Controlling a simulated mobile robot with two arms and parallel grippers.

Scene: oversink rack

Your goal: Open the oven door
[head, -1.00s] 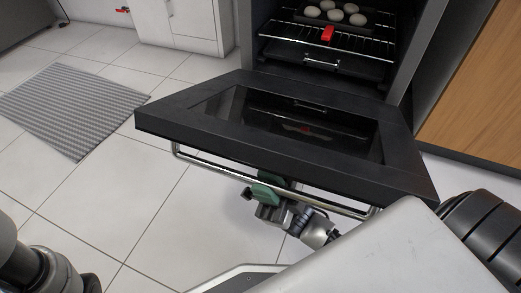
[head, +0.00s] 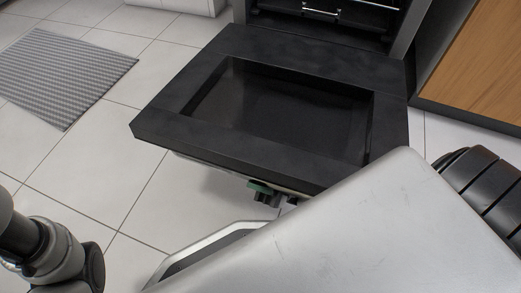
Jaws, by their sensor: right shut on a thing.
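The black oven door (head: 215,58) hangs folded far down from the oven, close to level, its dark glass pane facing up. The oven (head: 330,38) opening shows at the top, with a small metal handle inside. My right gripper (head: 262,190) is below the door's front edge, at the handle side, shut on the door handle; the handle itself is mostly hidden under the door.
A grey striped mat (head: 65,72) lies on the white tiled floor at the left. A wooden cabinet panel (head: 480,65) stands right of the oven. A white cabinet (head: 180,5) is at the top.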

